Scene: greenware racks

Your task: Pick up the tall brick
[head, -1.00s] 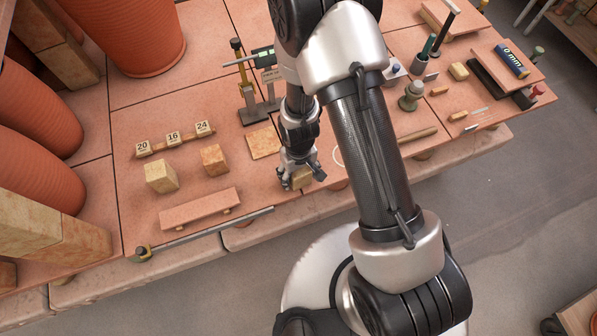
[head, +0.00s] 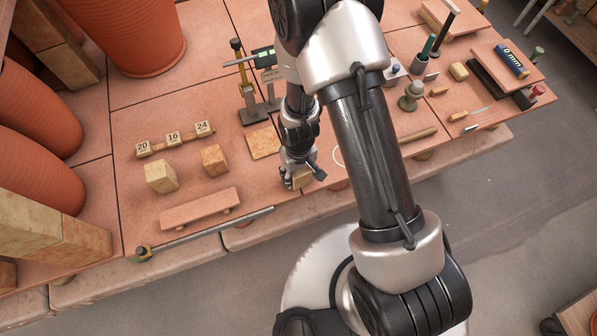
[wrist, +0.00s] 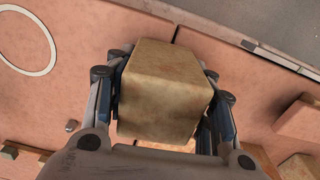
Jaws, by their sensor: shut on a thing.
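My gripper (head: 301,180) is shut on a tan brick (head: 302,178) near the front edge of the tiled table. In the wrist view the brick (wrist: 165,90) sits between the two fingers, with a finger against each side. Whether its underside touches the table cannot be told. Two other blocks stand to the left: a pale block (head: 161,176) and a more orange block (head: 214,160). The held brick is partly hidden by the fingers in the head view.
A low pink slab on feet (head: 200,208) and a metal rod (head: 210,234) lie left of my gripper. Number blocks (head: 173,139), a flat tan tile (head: 264,142) and a height gauge (head: 252,100) stand behind. Large terracotta pots (head: 125,35) fill the far left.

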